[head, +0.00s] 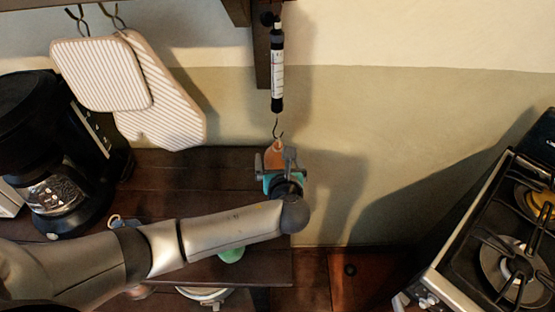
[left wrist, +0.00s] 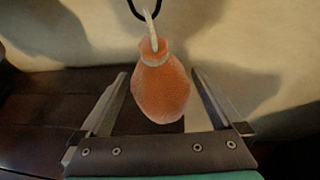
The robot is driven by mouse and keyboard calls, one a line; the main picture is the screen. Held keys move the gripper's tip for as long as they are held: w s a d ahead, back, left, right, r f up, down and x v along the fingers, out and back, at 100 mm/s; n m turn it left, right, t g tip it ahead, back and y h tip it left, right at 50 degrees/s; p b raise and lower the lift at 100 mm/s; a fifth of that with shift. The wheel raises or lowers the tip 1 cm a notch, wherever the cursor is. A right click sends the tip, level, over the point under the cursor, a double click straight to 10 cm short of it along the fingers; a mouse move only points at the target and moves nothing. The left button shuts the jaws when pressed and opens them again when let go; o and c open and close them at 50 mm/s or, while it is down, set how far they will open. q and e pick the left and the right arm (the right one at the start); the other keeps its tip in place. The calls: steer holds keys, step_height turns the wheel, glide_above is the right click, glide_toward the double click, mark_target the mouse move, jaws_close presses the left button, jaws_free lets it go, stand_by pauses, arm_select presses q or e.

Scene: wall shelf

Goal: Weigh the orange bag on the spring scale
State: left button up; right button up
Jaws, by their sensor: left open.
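The orange bag (left wrist: 160,86) hangs by a pale loop from a dark hook (left wrist: 150,10) in the left wrist view. In the head view the bag (head: 273,156) shows just below the hook (head: 278,130) of the spring scale (head: 278,75), which hangs from the shelf. My left gripper (head: 273,165) is open around the bag's lower part, with gaps between the bag and both fingers in the left wrist view (left wrist: 158,100). The gripper hides part of the bag in the head view. My right gripper is not in view.
A black coffee maker (head: 50,150) stands at the left on the dark wooden counter (head: 190,170). Striped oven mitts (head: 120,85) hang on the wall. A stove (head: 500,240) is at the right. A green item (head: 231,255) lies partly behind my arm.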

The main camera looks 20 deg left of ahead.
arm_select(q)
steer(key=c, duration=1.4)
steer(key=shift+w+d+r+p, duration=0.1)
steer(key=shift+w+r+p, duration=0.1)
steer(key=shift+r+p, duration=0.6)
steer(key=shift+c, duration=0.2)
steer(key=shift+f, duration=0.15)
steer(key=shift+r+p, duration=0.45)
steer(key=shift+p, duration=0.3)
steer(key=shift+r, duration=0.1)
